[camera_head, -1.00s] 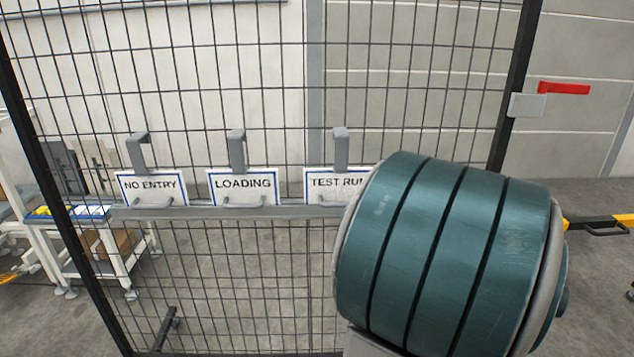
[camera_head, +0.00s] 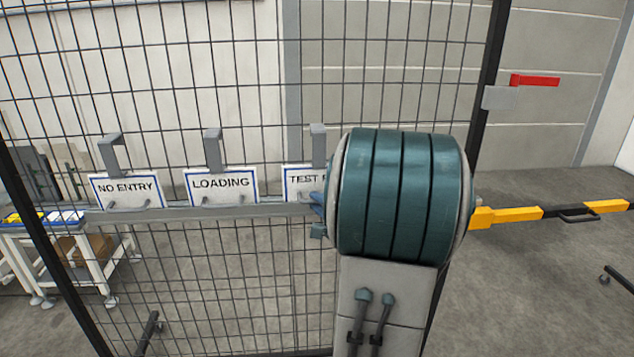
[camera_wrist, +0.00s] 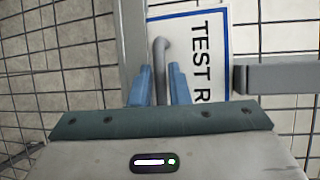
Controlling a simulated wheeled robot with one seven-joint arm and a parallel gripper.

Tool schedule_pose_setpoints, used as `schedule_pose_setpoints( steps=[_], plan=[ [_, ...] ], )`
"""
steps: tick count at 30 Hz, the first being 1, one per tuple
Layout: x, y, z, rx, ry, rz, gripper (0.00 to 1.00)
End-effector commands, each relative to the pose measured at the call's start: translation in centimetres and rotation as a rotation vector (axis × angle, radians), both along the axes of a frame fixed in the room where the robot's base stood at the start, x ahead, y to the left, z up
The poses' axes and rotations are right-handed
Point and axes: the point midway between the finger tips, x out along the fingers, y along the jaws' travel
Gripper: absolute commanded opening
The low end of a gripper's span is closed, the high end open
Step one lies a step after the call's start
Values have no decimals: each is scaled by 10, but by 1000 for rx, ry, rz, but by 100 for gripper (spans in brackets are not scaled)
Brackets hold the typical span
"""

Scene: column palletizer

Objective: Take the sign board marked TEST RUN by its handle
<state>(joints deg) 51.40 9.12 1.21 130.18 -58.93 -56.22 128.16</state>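The TEST RUN sign board (camera_head: 295,180) is a white plate with a blue border, standing rightmost of three boards on the fence rail. My wrist covers its right part in the head view. In the wrist view the board (camera_wrist: 212,35) appears turned sideways, with its grey bar handle (camera_wrist: 160,55) in front of it. My gripper (camera_wrist: 161,72) has two blue fingers standing apart, one on each side of the handle in the picture. I see no clear contact with the handle. The fingers (camera_head: 317,215) also show in the head view, left of my wrist.
The LOADING board (camera_head: 221,184) and NO ENTRY board (camera_head: 126,188) stand to the left on the same grey rail (camera_head: 165,214). Grey hooks rise behind the boards. The wire mesh fence (camera_head: 235,80) is close behind. A yellow and black bar (camera_head: 515,214) is at the right.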

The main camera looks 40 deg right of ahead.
Motion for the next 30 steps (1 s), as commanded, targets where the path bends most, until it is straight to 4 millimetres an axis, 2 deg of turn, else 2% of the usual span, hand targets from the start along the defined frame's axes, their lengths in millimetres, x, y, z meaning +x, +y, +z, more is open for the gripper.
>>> schedule_pose_setpoints(
  steps=[3, 10, 11, 12, 13, 22, 26, 30],
  plan=[
    [10, -1, -2, 0, 0, 0, 16],
    [12, -1, -2, -1, 0, -2, 16],
    [12, -1, -2, -1, 0, -1, 13],
    [12, -1, -2, -1, 0, -1, 2],
    [12, -1, -2, -1, 0, -1, 0],
    [12, -1, 0, -1, -2, -1, 0],
    [12, -1, 12, -4, -5, -1, 0],
    [12, -1, 40, -6, -5, 0, 0]
  ],
)
